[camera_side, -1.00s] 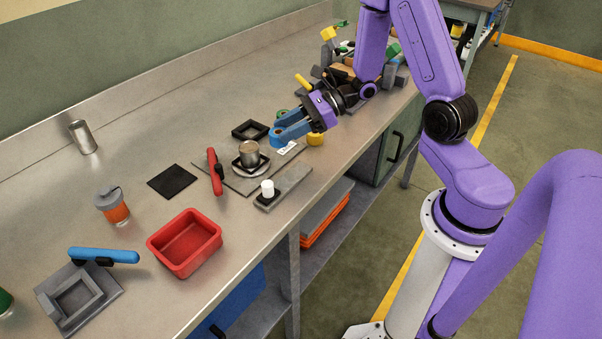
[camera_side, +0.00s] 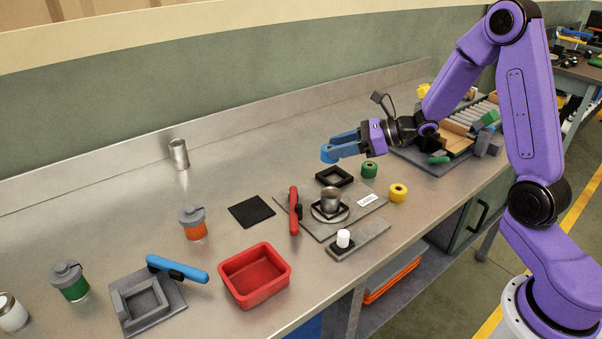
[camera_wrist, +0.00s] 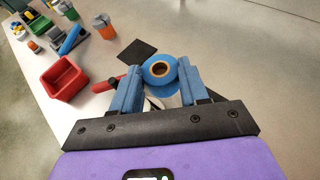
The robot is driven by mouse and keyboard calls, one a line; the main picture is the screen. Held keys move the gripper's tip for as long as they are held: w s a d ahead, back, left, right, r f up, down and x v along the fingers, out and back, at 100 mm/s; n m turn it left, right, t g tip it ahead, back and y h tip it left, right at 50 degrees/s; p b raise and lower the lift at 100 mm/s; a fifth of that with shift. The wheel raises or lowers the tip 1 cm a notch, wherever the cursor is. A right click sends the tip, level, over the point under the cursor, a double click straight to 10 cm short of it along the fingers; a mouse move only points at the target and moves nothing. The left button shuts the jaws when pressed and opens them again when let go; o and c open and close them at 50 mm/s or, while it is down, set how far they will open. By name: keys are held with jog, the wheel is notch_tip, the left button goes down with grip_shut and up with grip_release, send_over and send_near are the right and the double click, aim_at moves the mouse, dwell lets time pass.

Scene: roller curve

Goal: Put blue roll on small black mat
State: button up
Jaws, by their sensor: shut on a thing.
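The blue roll (camera_wrist: 160,69), a ring with a tan core, is held between the blue fingers of my gripper (camera_wrist: 157,82) in the wrist view. In the side view the roll (camera_side: 328,153) is at the fingertips of my gripper (camera_side: 340,147), mostly blending with the blue fingers. They appear raised above the table, near the open black square frame. The small black mat (camera_side: 251,211) lies flat and bare on the table, left of the gripper. It also shows in the wrist view (camera_wrist: 137,49), beyond the roll and slightly left.
A red-handled tool (camera_side: 294,211) lies between the mat and a grey plate bearing a metal cup (camera_side: 331,198). A black square frame (camera_side: 334,176), green roll (camera_side: 369,170) and yellow roll (camera_side: 398,193) are nearby. A red bin (camera_side: 254,275) and orange jar (camera_side: 193,223) are near the mat.

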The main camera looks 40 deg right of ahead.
jog(key=w+f, duration=0.2)
jog(key=w, duration=0.1)
jog(key=w+f, duration=0.3)
jog(key=w, duration=0.1)
jog(key=w+f, duration=0.3)
jog(key=w, duration=0.1)
jog(key=shift+a+f, duration=0.2)
jog(key=shift+f, duration=0.05)
jog(key=shift+w+f, duration=0.15)
jog(key=shift+f, duration=1.55)
jog(key=o, duration=1)
jog(key=shift+f, duration=0.1)
jog(key=shift+o, duration=0.2)
